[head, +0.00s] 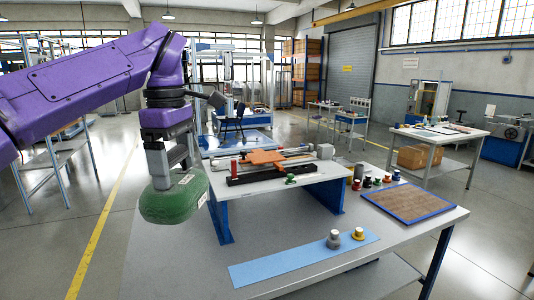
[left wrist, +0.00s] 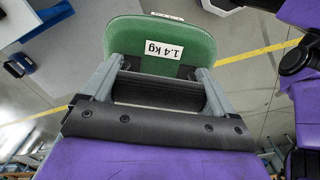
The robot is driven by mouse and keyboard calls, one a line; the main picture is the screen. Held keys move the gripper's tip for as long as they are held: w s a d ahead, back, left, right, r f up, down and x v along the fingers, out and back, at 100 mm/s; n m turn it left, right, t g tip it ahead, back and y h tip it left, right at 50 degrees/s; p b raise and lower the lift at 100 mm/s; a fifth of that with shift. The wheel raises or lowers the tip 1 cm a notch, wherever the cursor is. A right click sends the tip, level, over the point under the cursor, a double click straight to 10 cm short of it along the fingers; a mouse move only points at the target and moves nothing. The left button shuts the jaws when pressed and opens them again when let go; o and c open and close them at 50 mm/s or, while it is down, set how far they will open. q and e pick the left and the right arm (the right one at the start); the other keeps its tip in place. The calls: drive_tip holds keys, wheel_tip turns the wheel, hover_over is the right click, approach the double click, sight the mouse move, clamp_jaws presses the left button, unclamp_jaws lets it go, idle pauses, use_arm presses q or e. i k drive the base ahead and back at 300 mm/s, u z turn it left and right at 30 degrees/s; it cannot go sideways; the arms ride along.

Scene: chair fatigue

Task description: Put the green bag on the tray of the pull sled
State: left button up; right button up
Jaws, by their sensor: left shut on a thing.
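The green bag (head: 172,201) hangs in my left gripper (head: 178,180), left of the raised stand and over the left edge of the table in the head view. In the left wrist view the green bag (left wrist: 165,42) carries a "1.4 kg" label, and the fingers of my left gripper (left wrist: 158,80) are closed at its near side. The pull sled (head: 265,163) is on the white raised stand, with an orange tray (head: 266,157) on top of a dark rail. The bag is apart from the tray, to its left and nearer. My right gripper is not in view.
Several coloured weights (head: 378,182) and a brown, blue-edged mat (head: 410,203) lie at right. The stand (head: 330,178) rises above the table. Its front area is partly bare.

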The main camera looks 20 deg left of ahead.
sight(265, 156)
drive_tip(key=i, duration=1.75)
